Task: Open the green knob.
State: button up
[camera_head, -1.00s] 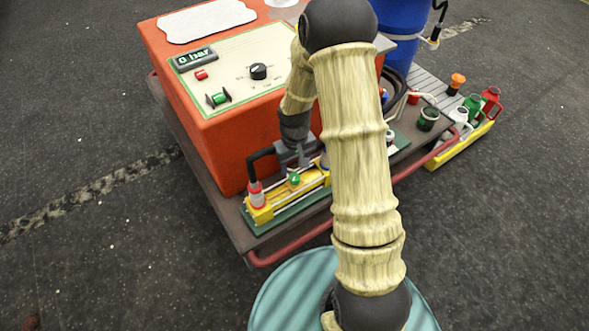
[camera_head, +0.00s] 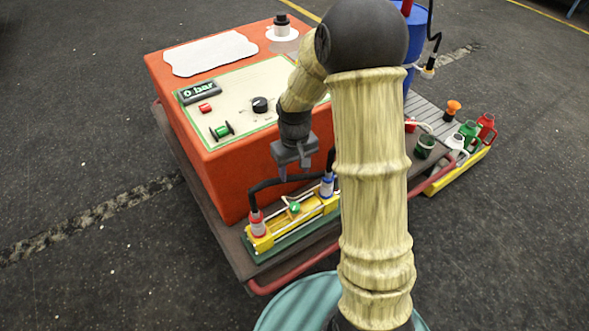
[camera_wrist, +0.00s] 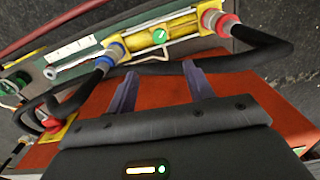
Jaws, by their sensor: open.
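A small round green knob (camera_head: 294,208) sits on the yellow cylinder unit (camera_head: 262,243) at the front of the orange machine. In the wrist view the green knob (camera_wrist: 159,36) shows near the top middle, with a thin pale lever beside it. My gripper (camera_head: 297,174) hangs above and behind the unit, apart from the knob. In the wrist view both fingers of my gripper (camera_wrist: 159,70) are spread with nothing between them, pointing toward the knob's side. Another green control (camera_head: 221,131) is on the machine's top panel.
Black hoses join red (camera_head: 257,224) and blue (camera_head: 327,186) fittings on the unit, close to my fingers. The orange machine (camera_head: 230,180) stands behind. A red rail (camera_head: 300,262) runs along the cart's front. My arm hides part of the right side.

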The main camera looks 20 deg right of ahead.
jog(key=shift+s+r, duration=0.1)
jog(key=s+r+m+t, duration=0.2)
jog(key=s+r, duration=0.5)
jog(key=s, duration=0.7)
jog(key=shift+r+m+t, duration=0.15)
jog(key=shift+m+t, duration=0.15)
jog(key=shift+c, duration=0.2)
